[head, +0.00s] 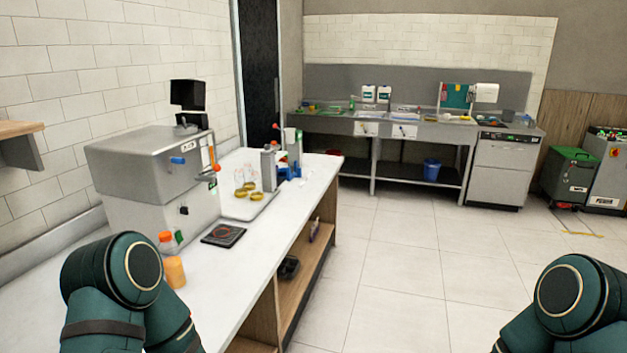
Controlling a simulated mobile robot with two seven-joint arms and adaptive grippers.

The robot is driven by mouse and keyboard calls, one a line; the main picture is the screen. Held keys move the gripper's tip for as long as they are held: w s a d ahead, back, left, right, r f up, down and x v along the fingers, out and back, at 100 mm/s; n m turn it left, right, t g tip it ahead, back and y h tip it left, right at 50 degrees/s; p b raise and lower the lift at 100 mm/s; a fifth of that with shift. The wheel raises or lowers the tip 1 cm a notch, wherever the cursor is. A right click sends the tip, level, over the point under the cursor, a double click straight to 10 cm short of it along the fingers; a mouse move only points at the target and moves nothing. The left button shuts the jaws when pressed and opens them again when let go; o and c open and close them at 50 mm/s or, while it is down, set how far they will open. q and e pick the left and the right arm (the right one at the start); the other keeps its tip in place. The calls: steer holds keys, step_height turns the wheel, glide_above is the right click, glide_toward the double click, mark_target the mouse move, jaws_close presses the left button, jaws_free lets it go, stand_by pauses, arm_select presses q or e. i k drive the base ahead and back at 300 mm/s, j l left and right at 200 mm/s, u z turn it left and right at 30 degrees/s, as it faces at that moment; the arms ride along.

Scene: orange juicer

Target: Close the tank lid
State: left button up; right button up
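A large grey metal machine (155,165) stands on the left counter, with a black box-like part (187,95) upright above its top. An orange lever with a red knob (214,166) is on its right side. I cannot tell for sure which part is the tank lid. Neither of my grippers is in view. Only green links of my left and right arms show at the bottom left and bottom right corners, the left one in front of the counter.
The white counter (215,275) holds an orange bottle (174,272), a black square pad (223,235) and a tray (250,207) with glass jars. A sink bench (415,128) and a dishwasher (502,168) line the back. A green-lidded bin (568,175) stands far right. The middle floor is clear.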

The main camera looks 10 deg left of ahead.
mark_target(190, 94)
steer(key=i+l+z, duration=0.1)
steer(key=i+z, duration=0.35)
steer(key=i, duration=0.9)
steer(key=i+u, duration=0.15)
steer(key=i, duration=0.3)
steer(key=i+l+u, duration=0.15)
steer(key=i, duration=0.3)
steer(key=i+l+u, duration=0.15)
steer(key=i, duration=0.3)
steer(key=i+l+u, duration=0.1)
steer(key=i+u, duration=0.15)
steer(key=u, duration=0.2)
steer(key=i+l+u, duration=0.2)
steer(key=u, duration=0.25)
steer(key=i+l+u, duration=0.15)
steer(key=u, duration=0.3)
steer(key=i+l+u, duration=0.1)
steer(key=l+u, duration=0.35)
steer(key=i+l+u, duration=0.1)
steer(key=l+u, duration=1.05)
